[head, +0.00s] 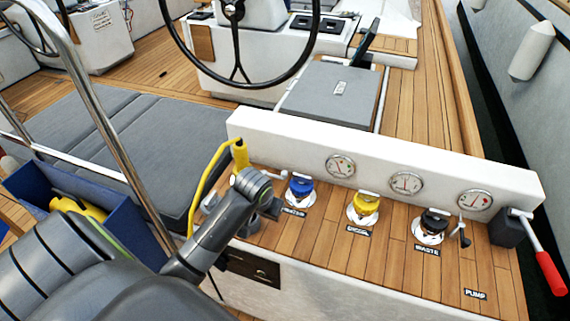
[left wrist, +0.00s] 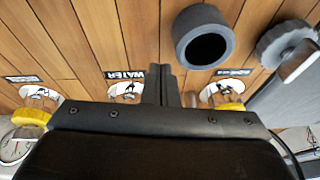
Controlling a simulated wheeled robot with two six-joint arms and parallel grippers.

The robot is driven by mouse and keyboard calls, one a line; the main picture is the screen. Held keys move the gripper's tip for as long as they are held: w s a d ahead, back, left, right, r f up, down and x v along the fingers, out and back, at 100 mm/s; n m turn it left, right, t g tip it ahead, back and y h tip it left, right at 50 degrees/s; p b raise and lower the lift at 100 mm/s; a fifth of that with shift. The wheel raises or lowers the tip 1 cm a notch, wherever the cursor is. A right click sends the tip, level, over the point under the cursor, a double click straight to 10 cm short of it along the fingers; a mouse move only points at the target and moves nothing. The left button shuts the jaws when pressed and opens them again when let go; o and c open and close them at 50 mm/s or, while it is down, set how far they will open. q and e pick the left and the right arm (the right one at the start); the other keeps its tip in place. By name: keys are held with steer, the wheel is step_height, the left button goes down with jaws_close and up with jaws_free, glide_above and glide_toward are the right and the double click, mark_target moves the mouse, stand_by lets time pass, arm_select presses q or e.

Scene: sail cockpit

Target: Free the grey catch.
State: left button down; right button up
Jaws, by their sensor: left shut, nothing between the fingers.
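My left gripper (head: 270,208) is over the left end of the wooden panel, beside the blue-capped filler (head: 300,187). In the left wrist view its fingers (left wrist: 163,85) are together and empty, over the planks beside the WATER label (left wrist: 124,75). A hollow grey cylinder (left wrist: 184,51) and a round grey knob (left wrist: 270,43) with a pale metal arm (left wrist: 300,60) lie to the right of the fingers, apart from them. I cannot tell which grey part is the catch. In the head view my arm hides much of this corner. My right gripper is out of view.
Yellow-capped (head: 366,204) and black-capped (head: 434,222) fillers stand further right, before a white ledge (head: 290,146) with gauges. A red-handled lever (head: 550,275) is at the right end. A steel rail (head: 105,120) crosses the left side.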

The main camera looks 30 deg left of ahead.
arm_select(q)
steer(key=w+a+r+n, duration=0.1)
steer(key=w+a+r, duration=0.1)
steer(key=w+r, duration=0.4)
steer(key=w+a+r+n, duration=0.1)
steer(key=w+a+r, duration=0.1)
steer(key=w+r, duration=0.4)
steer(key=w, duration=0.5)
steer(key=shift+a+n, duration=0.35)
steer(key=shift+n, duration=0.05)
steer(key=shift+w, duration=0.1)
steer(key=x, duration=0.9)
steer(key=shift+f, duration=0.3)
steer(key=s, duration=0.1)
steer(key=s+d+p, duration=0.1)
steer(key=s+p, duration=0.1)
steer(key=shift+s+d+f, duration=0.25)
